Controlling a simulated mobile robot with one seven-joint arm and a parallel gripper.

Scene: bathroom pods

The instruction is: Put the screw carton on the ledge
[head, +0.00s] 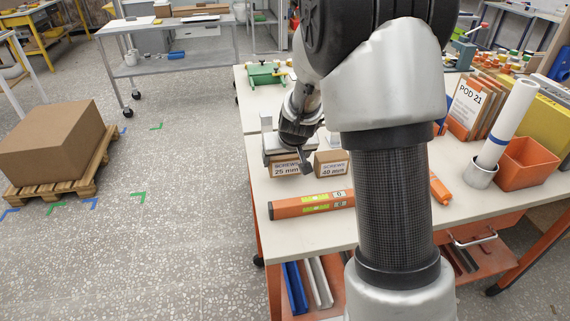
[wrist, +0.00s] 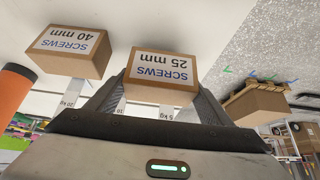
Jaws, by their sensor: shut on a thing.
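A brown carton labelled "SCREWS 25 mm" (head: 286,169) is at the left edge of the white workbench (head: 310,232). My gripper (head: 291,157) is shut on it from above, and the wrist view shows the same carton (wrist: 162,68) between the two fingers. A similar carton labelled "SCREWS 40 mm" (head: 332,164) stands close beside it on the right; it also shows in the wrist view (wrist: 72,50). I cannot tell whether the held carton touches the bench. No ledge can be picked out for certain; my arm hides part of the bench.
An orange spirit level (head: 300,206) lies in front of the cartons. A green tool (head: 266,75) lies at the back. An orange bin (head: 526,164), a white roll in a holder (head: 505,125) and a "POD 21" sign (head: 467,103) stand right.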

